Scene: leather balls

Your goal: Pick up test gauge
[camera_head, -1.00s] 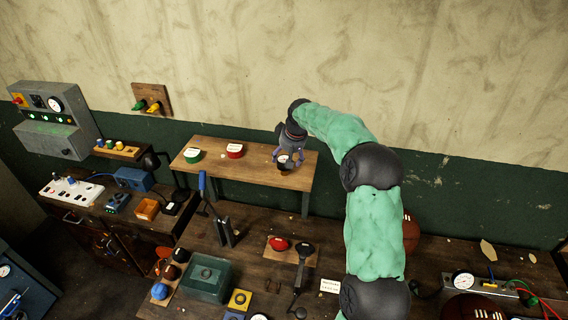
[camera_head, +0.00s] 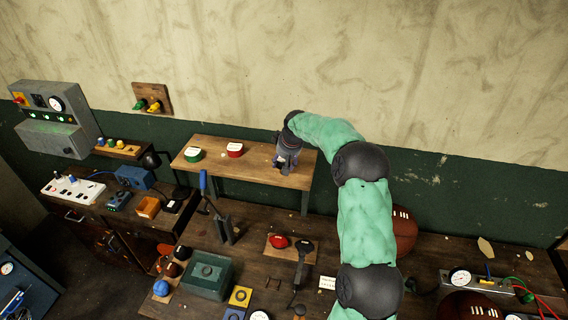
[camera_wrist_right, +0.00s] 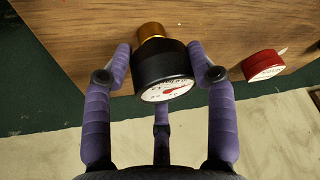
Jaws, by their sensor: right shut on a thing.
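The test gauge (camera_wrist_right: 160,68) is a round black gauge with a white dial, a red needle and a brass fitting. In the right wrist view it sits between the purple fingers of my right gripper (camera_wrist_right: 164,72), which is shut on it. In the head view my right gripper (camera_head: 287,160) is at the right part of the raised wooden shelf (camera_head: 225,170). The gauge is mostly hidden there by the fingers. I cannot tell whether it touches the shelf. My left gripper is not in view.
A green round item (camera_head: 193,154) and a red round item (camera_head: 235,150) sit on the shelf to the left. The red one shows in the wrist view (camera_wrist_right: 264,65). The lower workbench holds a green box (camera_head: 208,276), a football (camera_head: 404,230) and other tools.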

